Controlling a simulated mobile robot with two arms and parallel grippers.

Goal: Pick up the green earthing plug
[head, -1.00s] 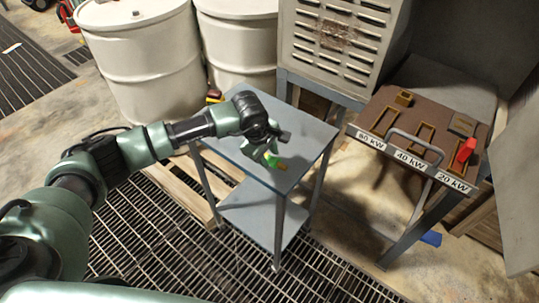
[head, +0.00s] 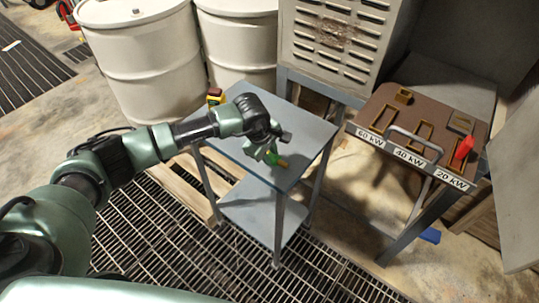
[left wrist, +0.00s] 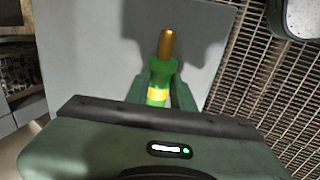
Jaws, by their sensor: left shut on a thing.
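The green earthing plug (left wrist: 163,73) has a green body, a yellow band and a brass-coloured tip. In the left wrist view it lies between the two fingers of my left gripper (left wrist: 158,94), which is shut on it. The tip points away from the gripper. In the head view my left gripper (head: 266,155) is over the grey cart top (head: 308,138), and the plug (head: 280,162) shows small at its fingertips. I cannot tell whether the plug touches the cart top. My right gripper is not in view.
White drums (head: 140,60) stand behind. To the right is a brown panel (head: 425,110) with labelled slots, a handle and a red piece (head: 463,150). Grating (head: 180,240) covers the floor in front.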

